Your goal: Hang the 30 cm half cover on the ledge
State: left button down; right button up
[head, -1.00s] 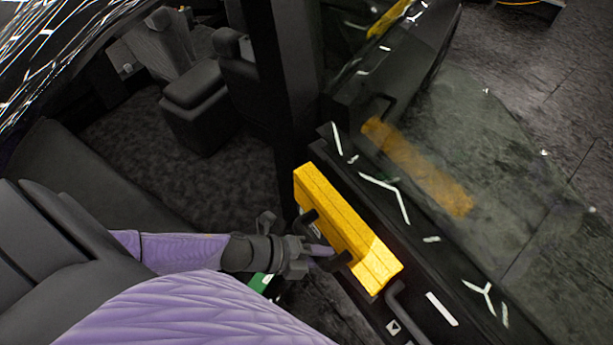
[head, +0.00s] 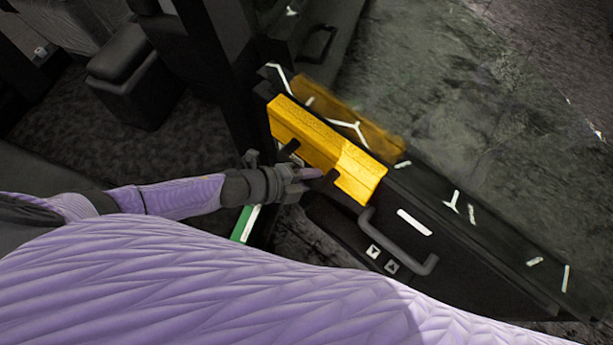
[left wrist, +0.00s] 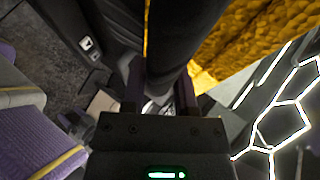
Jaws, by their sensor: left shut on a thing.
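The yellow half cover (head: 322,147) lies along the ledge (head: 420,184) at the top of the dark door panel in the head view. Dark handle pieces stick out from its near side. My left gripper (head: 318,178) is shut on one of these handle pieces, at the cover's near side. In the left wrist view, the yellow textured cover (left wrist: 250,35) fills the upper right, and a dark bar passes between my left fingers (left wrist: 160,90). Whether the cover rests fully on the ledge cannot be told. My right gripper is not in view.
A dark door pull handle (head: 405,255) and window switches (head: 382,259) are on the door's near face. A dark pillar (head: 215,75) stands left of the cover. A green-and-white strip (head: 246,223) lies below my left wrist. Dark floor is open beyond the door.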

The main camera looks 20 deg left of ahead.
pick_arm(q)
jog(key=shift+f, duration=0.15)
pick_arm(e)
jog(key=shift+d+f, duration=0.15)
pick_arm(q)
jog(key=c, duration=0.7)
grip_release()
jog(key=o, duration=0.4)
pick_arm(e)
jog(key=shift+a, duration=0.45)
pick_arm(q)
jog(key=p+v, duration=0.4)
jog(key=v, duration=0.6)
jog(key=shift+p, duration=0.3)
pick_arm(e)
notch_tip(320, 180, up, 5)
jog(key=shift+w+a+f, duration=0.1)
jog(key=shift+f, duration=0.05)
pick_arm(q)
jog(key=shift+f, duration=0.1)
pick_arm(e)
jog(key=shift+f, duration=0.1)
